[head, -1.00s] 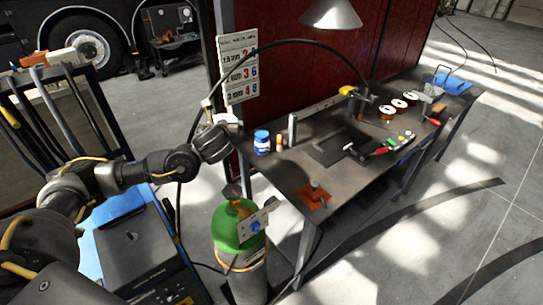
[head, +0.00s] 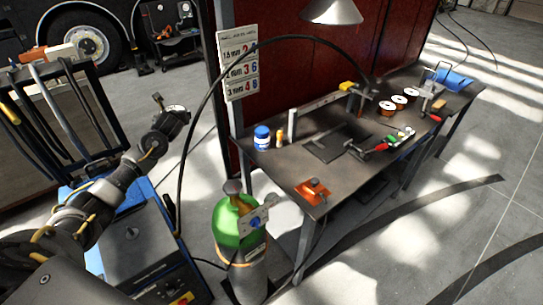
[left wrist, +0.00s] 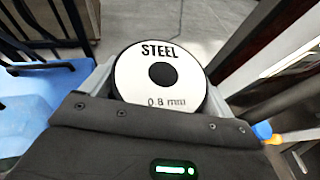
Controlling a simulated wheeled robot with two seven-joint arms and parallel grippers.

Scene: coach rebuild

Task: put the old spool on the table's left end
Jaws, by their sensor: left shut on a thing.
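A spool with a white round face (left wrist: 160,75) marked "STEEL 0.8 mm" sits between the jaws of my left gripper in the left wrist view. My left gripper (head: 175,111) is shut on it, up in the air left of the dark workbench table (head: 285,172). In the head view the spool is small and mostly hidden by the gripper. The table's left end holds a blue jar (head: 262,138) and a small orange-tan bottle (head: 279,138) near its back edge. Bare surface lies in front of them. My right gripper is out of view.
A green gas cylinder (head: 228,225) stands at the table's left front corner. A black hose (head: 196,120) arches between the gripper and table. Copper-coloured spools (head: 387,108) stand farther right. A blue machine (head: 145,245) is below my arm.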

